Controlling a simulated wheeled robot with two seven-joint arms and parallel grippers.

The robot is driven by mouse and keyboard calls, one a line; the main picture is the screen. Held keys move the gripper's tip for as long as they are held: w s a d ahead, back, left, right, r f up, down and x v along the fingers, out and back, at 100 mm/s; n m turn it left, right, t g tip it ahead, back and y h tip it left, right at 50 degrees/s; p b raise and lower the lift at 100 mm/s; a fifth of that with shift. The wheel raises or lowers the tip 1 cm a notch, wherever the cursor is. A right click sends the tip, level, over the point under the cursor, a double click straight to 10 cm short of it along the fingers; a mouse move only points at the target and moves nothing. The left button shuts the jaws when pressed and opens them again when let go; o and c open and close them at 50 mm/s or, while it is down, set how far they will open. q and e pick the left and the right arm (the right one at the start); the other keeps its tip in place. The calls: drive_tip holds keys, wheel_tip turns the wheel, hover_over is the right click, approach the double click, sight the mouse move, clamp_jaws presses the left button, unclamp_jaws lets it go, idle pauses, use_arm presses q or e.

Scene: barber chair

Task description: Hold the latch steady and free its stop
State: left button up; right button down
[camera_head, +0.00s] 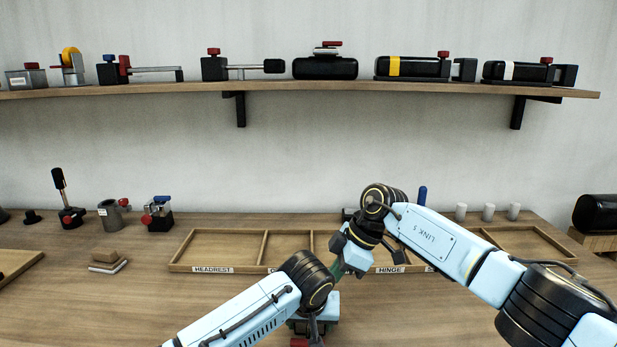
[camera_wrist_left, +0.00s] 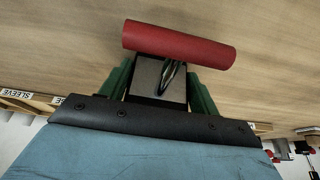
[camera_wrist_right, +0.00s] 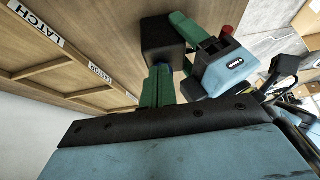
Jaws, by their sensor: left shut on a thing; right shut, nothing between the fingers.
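The latch shows in the left wrist view as a grey block (camera_wrist_left: 158,76) with a red cylindrical part (camera_wrist_left: 180,44) across it and a small shiny metal piece at its middle. My left gripper (camera_head: 314,322) is shut on the block, a green finger on either side. In the head view only a bit of red (camera_head: 299,342) shows at the bottom edge. My right gripper (camera_wrist_right: 158,88) is shut and empty; its green fingertips are close to a dark block (camera_wrist_right: 163,40) beside my left gripper. Whether they touch it I cannot tell. I cannot make out the stop.
A divided wooden tray (camera_head: 218,233) with labelled compartments lies behind my grippers, partly hidden by my arms. A shelf (camera_head: 300,87) above holds several mechanisms. Small fixtures, including a blue-handled clamp (camera_head: 158,214), stand at the left. The bench (camera_head: 130,310) front left is clear.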

drive_tip(key=shift+f, duration=0.7)
drive_tip(key=shift+a, duration=0.4)
use_arm(q)
drive_tip(key=shift+d, duration=0.15)
use_arm(e)
drive_tip(key=shift+a+r, duration=0.1)
drive_tip(key=shift+a, duration=0.05)
idle(0.7)
drive_tip(key=shift+w, duration=0.1)
wheel_tip(320, 180, up, 6)
drive_tip(key=d, duration=0.1)
idle(0.7)
use_arm(q)
drive_tip(key=o, duration=1.4)
